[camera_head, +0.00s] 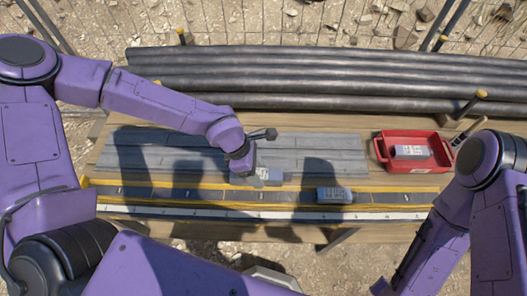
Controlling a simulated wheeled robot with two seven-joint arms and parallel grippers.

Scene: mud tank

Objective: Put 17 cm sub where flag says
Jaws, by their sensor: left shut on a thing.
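My left gripper (256,179) is shut on a short grey sub (272,175), low over the grey boards at the back edge of the yellow-edged rail. The gripper hides part of the sub, and I cannot tell whether the sub touches the surface. A second grey sub (335,195) with a pale label lies on the rail, to the right of the gripper and apart from it. A third labelled sub (411,152) lies in the red tray (432,166) at the right. The markings are too small to read, and I cannot make out a flag. My right gripper is not visible.
Several long dark pipes (300,83) lie along the back, between yellow-capped posts (481,95). The grey boards (330,150) are otherwise clear. A white ruled strip (270,212) runs along the front of the rail (130,192). Stony ground surrounds the bench.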

